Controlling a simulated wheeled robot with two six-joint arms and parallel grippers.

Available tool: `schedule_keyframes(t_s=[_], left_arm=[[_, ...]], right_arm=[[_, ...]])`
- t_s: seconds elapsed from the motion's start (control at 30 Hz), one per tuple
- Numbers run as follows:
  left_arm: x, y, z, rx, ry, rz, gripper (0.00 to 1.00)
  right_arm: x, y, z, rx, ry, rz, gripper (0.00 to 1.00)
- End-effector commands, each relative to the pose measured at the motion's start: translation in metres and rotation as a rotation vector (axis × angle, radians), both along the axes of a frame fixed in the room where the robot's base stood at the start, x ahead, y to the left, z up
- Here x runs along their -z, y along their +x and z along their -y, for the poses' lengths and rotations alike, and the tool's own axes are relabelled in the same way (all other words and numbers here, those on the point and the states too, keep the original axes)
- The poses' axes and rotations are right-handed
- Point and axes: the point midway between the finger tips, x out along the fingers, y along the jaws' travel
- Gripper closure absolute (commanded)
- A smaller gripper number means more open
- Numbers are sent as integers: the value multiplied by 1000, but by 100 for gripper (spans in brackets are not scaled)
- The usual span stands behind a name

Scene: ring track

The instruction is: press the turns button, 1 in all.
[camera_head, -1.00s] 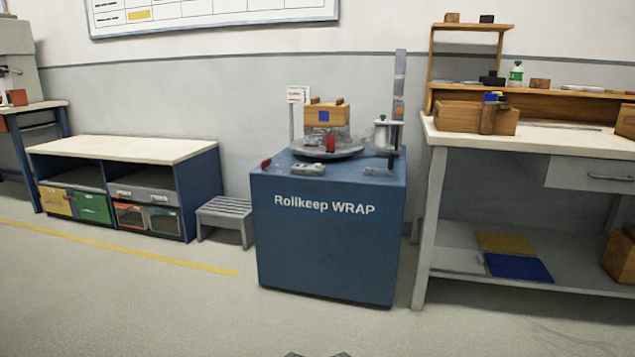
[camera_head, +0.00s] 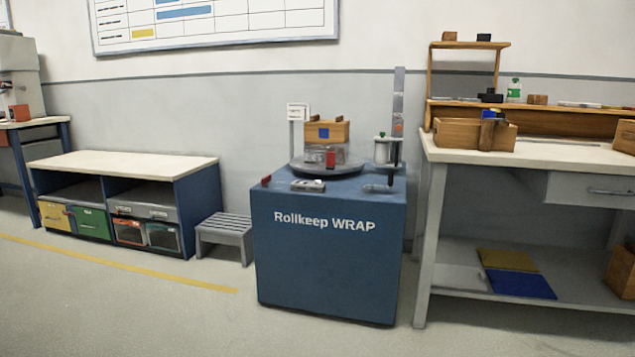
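A blue machine (camera_head: 326,260) lettered "Rollkeep WRAP" stands on the floor in the middle of the view. On its top is a dark round turntable (camera_head: 322,169) that bears clear jars, a red item (camera_head: 330,157) and a wooden crate (camera_head: 326,130) with a blue square. A small grey control panel (camera_head: 308,185) lies at the front left of the top, with a red part (camera_head: 266,180) beside it. Which part is the turns button is too small to tell. Neither of my grippers is in view.
A grey step stool (camera_head: 224,236) and a low white-topped shelf unit (camera_head: 120,167) with bins stand left of the machine. A workbench (camera_head: 520,160) with wooden boxes stands close on the right. The floor in front is clear.

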Motion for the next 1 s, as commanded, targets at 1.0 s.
schedule_keyframes(t_s=[1.0], left_arm=[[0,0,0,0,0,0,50]], right_arm=[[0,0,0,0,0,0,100]])
